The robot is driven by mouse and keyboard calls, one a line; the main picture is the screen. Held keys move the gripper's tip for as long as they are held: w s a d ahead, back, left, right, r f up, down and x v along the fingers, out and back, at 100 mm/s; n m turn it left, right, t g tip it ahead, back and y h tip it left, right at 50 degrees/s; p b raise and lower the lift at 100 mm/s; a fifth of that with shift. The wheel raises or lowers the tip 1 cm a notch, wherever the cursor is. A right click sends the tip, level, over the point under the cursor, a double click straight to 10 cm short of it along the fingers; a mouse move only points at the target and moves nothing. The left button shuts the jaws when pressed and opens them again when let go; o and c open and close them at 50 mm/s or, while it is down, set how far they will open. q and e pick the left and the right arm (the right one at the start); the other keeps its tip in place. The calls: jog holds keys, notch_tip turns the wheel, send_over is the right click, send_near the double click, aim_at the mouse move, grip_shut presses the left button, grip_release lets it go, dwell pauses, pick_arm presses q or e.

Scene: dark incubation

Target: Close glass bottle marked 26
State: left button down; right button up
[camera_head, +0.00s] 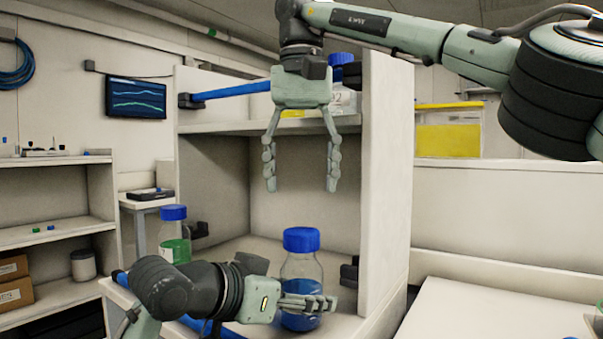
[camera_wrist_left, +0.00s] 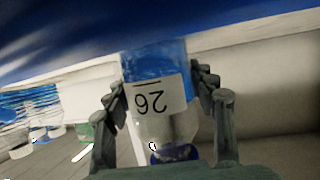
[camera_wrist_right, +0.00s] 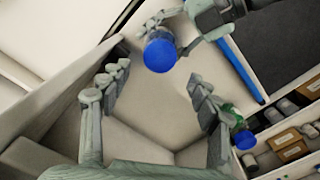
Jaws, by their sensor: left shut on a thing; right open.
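The glass bottle marked 26 (camera_head: 300,268) stands upright in the lower bay of the shelf unit, with blue content at its base. Its label reads 26, upside down, in the left wrist view (camera_wrist_left: 153,103). A blue cap (camera_head: 301,239) sits on its neck; I cannot tell if it is tight. My left gripper (camera_head: 318,303) is shut around the bottle's lower body and hides part of it. My right gripper (camera_head: 302,188) is open and empty, pointing down above the cap, apart from it. The cap also shows in the right wrist view (camera_wrist_right: 160,52).
Another bottle with a blue cap and green content (camera_head: 174,240) stands to the left. The shelf board (camera_head: 240,128) above holds a further blue-capped bottle (camera_head: 342,95). The side wall (camera_head: 384,180) of the unit rises close to the right of the bottle.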

aim_at(302, 231)
jog(key=shift+r+n, duration=0.1)
jog(key=shift+n, duration=1.1)
jog(key=shift+f, duration=4.05)
jog(key=shift+c, duration=0.2)
